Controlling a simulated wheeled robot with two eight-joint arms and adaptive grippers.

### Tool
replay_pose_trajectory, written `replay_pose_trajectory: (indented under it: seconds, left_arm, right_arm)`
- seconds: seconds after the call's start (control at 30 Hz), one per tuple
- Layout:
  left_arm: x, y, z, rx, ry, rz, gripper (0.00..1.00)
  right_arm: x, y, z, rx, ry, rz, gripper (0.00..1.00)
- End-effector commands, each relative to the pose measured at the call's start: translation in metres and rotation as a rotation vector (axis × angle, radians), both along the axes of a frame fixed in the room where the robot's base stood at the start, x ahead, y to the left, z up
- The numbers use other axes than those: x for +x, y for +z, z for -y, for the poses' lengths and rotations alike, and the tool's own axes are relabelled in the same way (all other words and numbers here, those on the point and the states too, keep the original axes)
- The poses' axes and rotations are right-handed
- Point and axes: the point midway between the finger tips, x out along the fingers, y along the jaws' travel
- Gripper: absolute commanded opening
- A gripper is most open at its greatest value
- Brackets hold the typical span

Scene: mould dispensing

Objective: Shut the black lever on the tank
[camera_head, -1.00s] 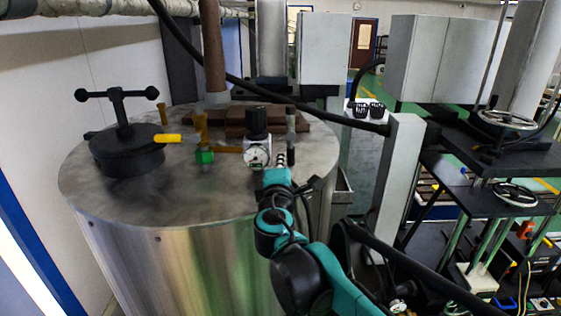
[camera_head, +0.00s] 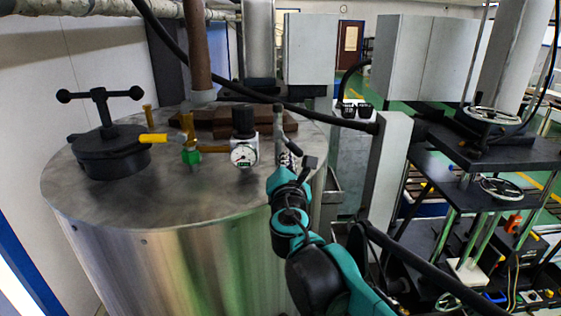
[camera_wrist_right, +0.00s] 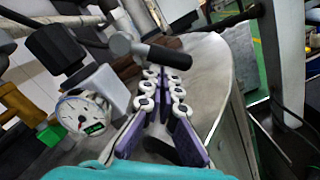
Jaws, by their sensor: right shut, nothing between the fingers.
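The steel tank (camera_head: 150,205) stands at left and centre in the head view. Near the right edge of its top is a grey upright fitting (camera_head: 278,122) with a black lever (camera_head: 293,146) slanting down to the right. In the right wrist view the black lever (camera_wrist_right: 166,55) points right from the grey fitting's head (camera_wrist_right: 121,43). My right gripper (camera_head: 287,158) is shut and empty, close by the lever in the head view. In the wrist view its fingers (camera_wrist_right: 164,85) lie just below the lever. I cannot tell whether they touch. My left gripper is out of view.
A pressure gauge (camera_head: 244,154) and a green valve (camera_head: 191,156) stand left of the lever. A black lidded port (camera_head: 112,158) is at the tank's left. A grey post (camera_head: 388,170) stands to the right, with a black cable passing above the tank.

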Motion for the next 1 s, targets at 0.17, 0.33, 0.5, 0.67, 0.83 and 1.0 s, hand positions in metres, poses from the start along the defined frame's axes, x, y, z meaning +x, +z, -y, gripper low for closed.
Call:
replay_pose_trajectory:
  seconds: [0.17,0.33,0.5,0.67,0.83,1.0]
  left_arm:
    - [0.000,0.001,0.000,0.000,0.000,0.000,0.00]
    - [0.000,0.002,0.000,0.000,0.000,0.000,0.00]
    - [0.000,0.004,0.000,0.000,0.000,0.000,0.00]
    - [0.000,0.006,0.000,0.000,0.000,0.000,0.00]
    - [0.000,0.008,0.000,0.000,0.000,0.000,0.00]
    - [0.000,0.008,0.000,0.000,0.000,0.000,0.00]
  right_arm:
    - [0.000,0.005,0.010,-0.167,-0.003,0.000,0.00]
    - [0.000,0.011,0.018,-0.329,-0.003,0.000,0.00]
    - [0.000,0.017,0.023,-0.477,-0.002,0.000,0.00]
    - [0.000,0.022,0.027,-0.593,-0.001,0.000,0.00]
    - [0.000,0.026,0.029,-0.642,0.000,0.000,0.00]
    - [0.000,0.029,0.031,-0.640,0.000,0.000,0.00]
